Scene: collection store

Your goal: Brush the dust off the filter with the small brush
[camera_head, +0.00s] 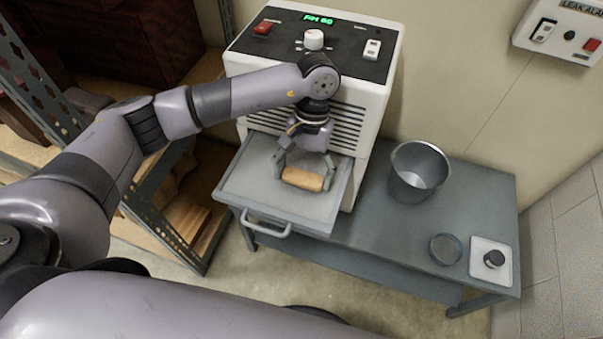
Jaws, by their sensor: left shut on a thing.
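The small brush (303,179) has a light wooden block body. My left gripper (305,170) points down and is shut on it, with one finger at each end. The brush is over the grey filter (245,190), a flat panel in the pulled-out drawer of the white machine. I cannot tell whether the bristles touch the filter; they are hidden under the block. Dust on the filter is too faint to make out. My right gripper is not in view.
The white machine (378,90) stands on a grey bench (375,240). A metal bucket (419,171), a small round dish (445,249) and a white tray (478,268) with a dark knob-like piece are on its right. A drawer handle (266,226) sticks out in front. Metal shelving (150,212) stands left.

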